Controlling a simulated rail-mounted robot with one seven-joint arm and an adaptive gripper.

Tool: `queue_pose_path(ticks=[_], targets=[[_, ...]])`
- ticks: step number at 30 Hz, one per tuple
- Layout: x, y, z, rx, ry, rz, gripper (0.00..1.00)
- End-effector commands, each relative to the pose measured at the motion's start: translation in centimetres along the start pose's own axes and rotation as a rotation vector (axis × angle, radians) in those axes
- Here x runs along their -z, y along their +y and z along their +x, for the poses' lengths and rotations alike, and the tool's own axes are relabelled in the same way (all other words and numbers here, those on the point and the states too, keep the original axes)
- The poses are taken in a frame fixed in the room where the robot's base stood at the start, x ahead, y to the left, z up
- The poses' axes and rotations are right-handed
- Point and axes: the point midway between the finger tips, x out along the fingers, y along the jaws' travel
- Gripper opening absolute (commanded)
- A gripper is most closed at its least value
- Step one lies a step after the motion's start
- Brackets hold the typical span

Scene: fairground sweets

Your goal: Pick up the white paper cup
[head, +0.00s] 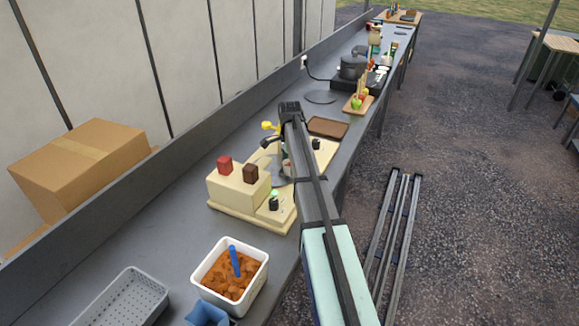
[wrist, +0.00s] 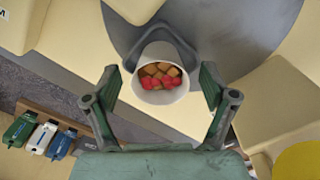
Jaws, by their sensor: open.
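The white paper cup (wrist: 146,99) is in the middle of the wrist view, with brown and red cubes inside. It is over a grey round plate (wrist: 215,50). My gripper (wrist: 160,85) is open, with one green finger on each side of the cup. Gaps show between the fingers and the cup wall, and nothing is gripped.
A cream machine (head: 235,190) with a red and a brown block on top stands beside my arm. A white tub (head: 256,283) of brown pieces is in front. A brown tray (head: 328,127) lies behind.

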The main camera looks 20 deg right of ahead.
Motion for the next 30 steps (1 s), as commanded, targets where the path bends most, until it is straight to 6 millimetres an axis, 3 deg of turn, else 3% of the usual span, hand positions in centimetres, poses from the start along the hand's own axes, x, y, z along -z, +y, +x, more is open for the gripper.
queue_pose_path(ticks=[6,11,12,14,15,23,30], targets=[[0.0,0.0,0.1,0.001,0.000,0.000,0.80],[0.0,0.0,0.1,0.000,0.000,0.000,0.24],[0.0,0.0,0.1,0.000,0.000,0.000,0.19],[0.0,0.0,0.1,0.000,0.000,0.000,0.19],[0.0,0.0,0.1,0.000,0.000,0.000,0.13],[0.0,0.0,0.1,0.000,0.000,0.000,0.13],[0.0,-0.1,-1.2,0.002,0.000,0.000,0.13]])
